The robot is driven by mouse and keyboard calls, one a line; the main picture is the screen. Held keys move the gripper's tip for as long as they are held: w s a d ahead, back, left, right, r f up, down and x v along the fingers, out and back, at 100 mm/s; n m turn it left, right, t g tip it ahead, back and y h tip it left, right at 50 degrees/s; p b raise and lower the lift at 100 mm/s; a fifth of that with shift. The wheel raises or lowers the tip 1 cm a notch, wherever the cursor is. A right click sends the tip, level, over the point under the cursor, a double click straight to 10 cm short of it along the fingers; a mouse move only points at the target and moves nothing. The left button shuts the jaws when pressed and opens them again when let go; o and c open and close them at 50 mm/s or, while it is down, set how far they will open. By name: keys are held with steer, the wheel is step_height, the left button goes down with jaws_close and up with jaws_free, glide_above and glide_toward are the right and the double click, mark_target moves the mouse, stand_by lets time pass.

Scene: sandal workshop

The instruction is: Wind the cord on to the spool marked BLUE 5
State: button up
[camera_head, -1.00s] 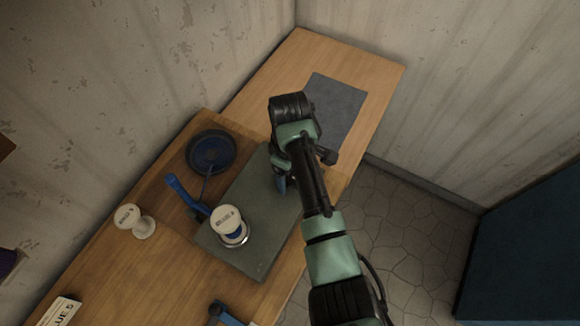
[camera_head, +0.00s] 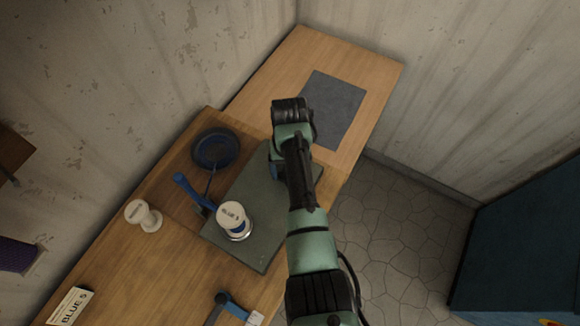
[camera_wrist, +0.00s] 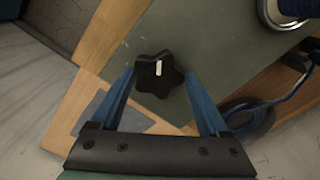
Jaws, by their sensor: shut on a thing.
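The white-topped spool (camera_head: 232,212) marked BLUE stands upright on a metal ring on the green board (camera_head: 262,245); its number is hard to read. Its blue-wound side shows at the upper right of the wrist view (camera_wrist: 292,8). Blue cord (camera_wrist: 292,92) lies in and leads out of a dark round dish (camera_head: 232,150) behind the board, towards a blue upright piece (camera_head: 187,190) beside the spool. My gripper (camera_wrist: 159,77) has its blue fingers shut on a black star-shaped knob (camera_wrist: 150,82) with a white mark, on the board. My arm hides the knob in the head view.
Another white spool (camera_head: 143,217) stands on the wooden bench at left. A card reading BLUE 5 (camera_head: 70,307) and a blue-handled tool (camera_head: 232,308) lie nearer. A grey mat (camera_head: 332,108) lies bare at the far end. Stone floor (camera_head: 400,230) is open at right.

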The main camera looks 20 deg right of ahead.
steer(key=shift+w+r+m, duration=0.1)
steer(key=shift+m, duration=1.5)
steer(key=o, duration=1.2)
steer(key=shift+o, duration=0.2)
step_height(320, 180, up, 13)
